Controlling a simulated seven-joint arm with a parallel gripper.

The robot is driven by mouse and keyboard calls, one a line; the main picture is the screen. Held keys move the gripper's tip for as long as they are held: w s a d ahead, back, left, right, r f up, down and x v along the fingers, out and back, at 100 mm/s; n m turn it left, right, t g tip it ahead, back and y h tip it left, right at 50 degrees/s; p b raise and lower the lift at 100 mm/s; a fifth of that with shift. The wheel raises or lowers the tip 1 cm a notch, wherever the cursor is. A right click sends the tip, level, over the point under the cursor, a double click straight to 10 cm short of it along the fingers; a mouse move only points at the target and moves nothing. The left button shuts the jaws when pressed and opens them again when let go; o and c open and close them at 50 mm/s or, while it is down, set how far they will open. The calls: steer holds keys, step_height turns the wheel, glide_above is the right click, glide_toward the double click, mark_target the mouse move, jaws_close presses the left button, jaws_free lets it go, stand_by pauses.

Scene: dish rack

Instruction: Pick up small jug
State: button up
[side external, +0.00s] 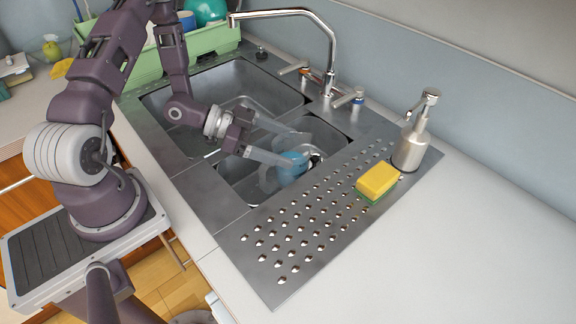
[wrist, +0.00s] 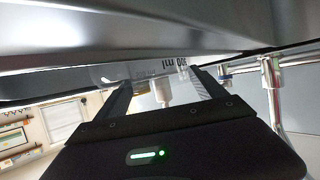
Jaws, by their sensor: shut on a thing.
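A clear jug with dark "ml" markings (wrist: 150,70) fills the space across my fingertips in the wrist view, with its wall between them. In the side view my gripper (side external: 294,149) reaches over the smaller sink basin, its two fingers shut on the jug. The jug (side external: 268,180) shows there only faintly, as a see-through shape below the fingers. Its base and handle are hard to make out. A blue patch (side external: 292,166) shows at the lower fingertip; I cannot tell whether it belongs to the jug.
The basin walls (side external: 225,178) surround the jug closely. A tall faucet (side external: 331,60) stands behind. A yellow sponge (side external: 377,180) and a metal soap dispenser (side external: 411,143) sit on the studded drainboard (side external: 300,235). A green dish rack (side external: 222,42) is at the back left. The right counter (side external: 470,240) is clear.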

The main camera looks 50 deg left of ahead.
step_height(320, 180, up, 10)
steer(key=s+d+r+m+g+h, duration=0.2)
steer(key=s+d+r+m+g, duration=0.2)
steer(key=d, duration=0.3)
steer(key=s+d+r+m+g+h, duration=0.2)
steer(key=s+d+r+m+g, duration=0.2)
steer(key=d, duration=0.4)
steer(key=shift+d+m+g, duration=0.2)
steer(key=shift+m+g, duration=0.3)
steer(key=shift+g, duration=0.3)
steer(key=shift+f, duration=0.1)
steer(key=shift+f, duration=2.45)
